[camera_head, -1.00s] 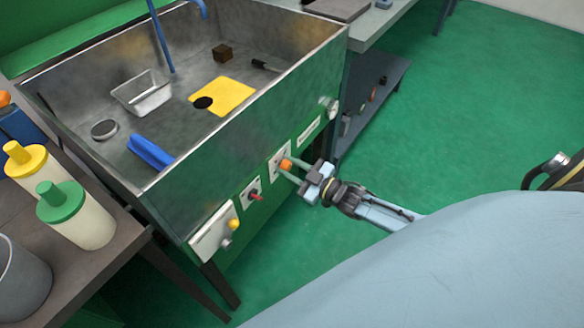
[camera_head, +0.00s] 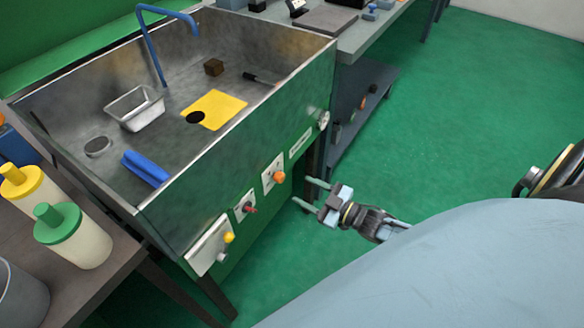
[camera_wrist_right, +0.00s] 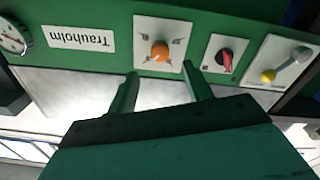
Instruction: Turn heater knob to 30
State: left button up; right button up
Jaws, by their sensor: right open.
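An orange knob (camera_head: 279,177) sits on a white plate (camera_head: 268,182) on the green front panel of the metal sink unit. I take it for the heater knob, but its scale is too small to read. In the right wrist view the orange knob (camera_wrist_right: 160,51) has dark marks around it on its plate. My right gripper (camera_head: 310,193) is open and empty, to the right of the knob and apart from it. Its two fingers (camera_wrist_right: 161,71) point toward the panel, with the knob beyond the gap between the tips. My left gripper is not in view.
On the same panel are a red knob (camera_head: 250,208), a yellow knob (camera_head: 229,238) and a round gauge (camera_head: 324,120). A "Trauholm" label (camera_wrist_right: 81,39) appears upside down in the wrist view. Bottles with yellow and green caps (camera_head: 75,235) stand at left. Green floor (camera_head: 450,130) is open at right.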

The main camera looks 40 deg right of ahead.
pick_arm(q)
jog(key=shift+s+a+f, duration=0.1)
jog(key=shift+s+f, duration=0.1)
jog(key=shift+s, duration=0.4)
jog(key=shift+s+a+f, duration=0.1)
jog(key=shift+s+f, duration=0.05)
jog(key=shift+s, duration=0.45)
pick_arm(e)
jog(key=v, duration=0.5)
jog(key=shift+s+d, duration=0.15)
jog(key=shift+s, duration=0.15)
